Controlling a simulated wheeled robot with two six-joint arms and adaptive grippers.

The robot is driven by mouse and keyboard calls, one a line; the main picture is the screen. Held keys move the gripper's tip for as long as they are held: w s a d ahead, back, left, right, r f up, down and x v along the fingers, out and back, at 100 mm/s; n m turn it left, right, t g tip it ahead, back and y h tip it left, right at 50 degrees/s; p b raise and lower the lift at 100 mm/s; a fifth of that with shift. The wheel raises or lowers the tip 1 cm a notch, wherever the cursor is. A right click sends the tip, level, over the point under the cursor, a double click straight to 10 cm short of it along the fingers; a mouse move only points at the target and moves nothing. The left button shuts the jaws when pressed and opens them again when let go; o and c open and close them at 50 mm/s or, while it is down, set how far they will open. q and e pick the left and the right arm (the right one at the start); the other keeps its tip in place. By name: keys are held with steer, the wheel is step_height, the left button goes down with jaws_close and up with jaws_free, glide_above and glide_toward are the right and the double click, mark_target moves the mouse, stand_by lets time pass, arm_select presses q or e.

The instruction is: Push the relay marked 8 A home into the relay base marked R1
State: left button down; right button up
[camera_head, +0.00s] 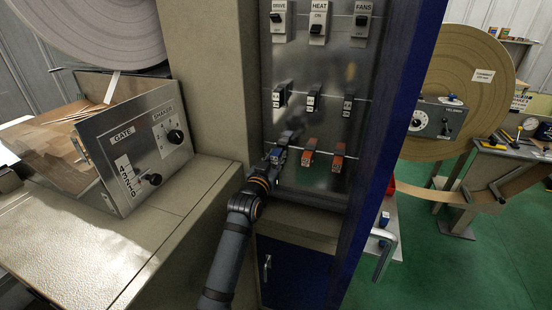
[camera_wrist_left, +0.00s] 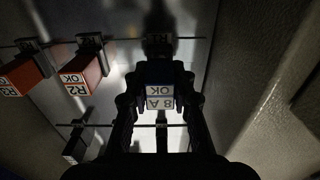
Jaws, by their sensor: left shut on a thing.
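The relay marked 8 A (camera_wrist_left: 158,94) is held between the fingers of my left gripper (camera_wrist_left: 158,104) in the left wrist view, its 8 A OK label facing the camera. In the head view my left gripper (camera_head: 279,155) is at the left end of the cabinet's lower row, shut on the blue relay (camera_head: 276,154). A dark relay base (camera_wrist_left: 159,42) shows just beyond the relay in the wrist view; its marking is not legible. Whether the relay touches the base or sits partly in it, I cannot tell. My right gripper is not in view.
Two red-orange relays (camera_head: 309,157) (camera_head: 338,160) sit in the same row, to the right in the head view. A row of dark devices (camera_head: 314,98) is above, with switches (camera_head: 318,22) higher up. A grey housing wall (camera_wrist_left: 265,95) stands close beside the gripper.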

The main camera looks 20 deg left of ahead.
arm_select(q)
steer(key=shift+w, duration=0.75)
steer(key=c, duration=1.1)
jaws_free()
steer(key=shift+o, duration=0.2)
steer(key=s, duration=1.2)
steer(key=shift+a, duration=0.15)
steer(key=shift+c, duration=0.4)
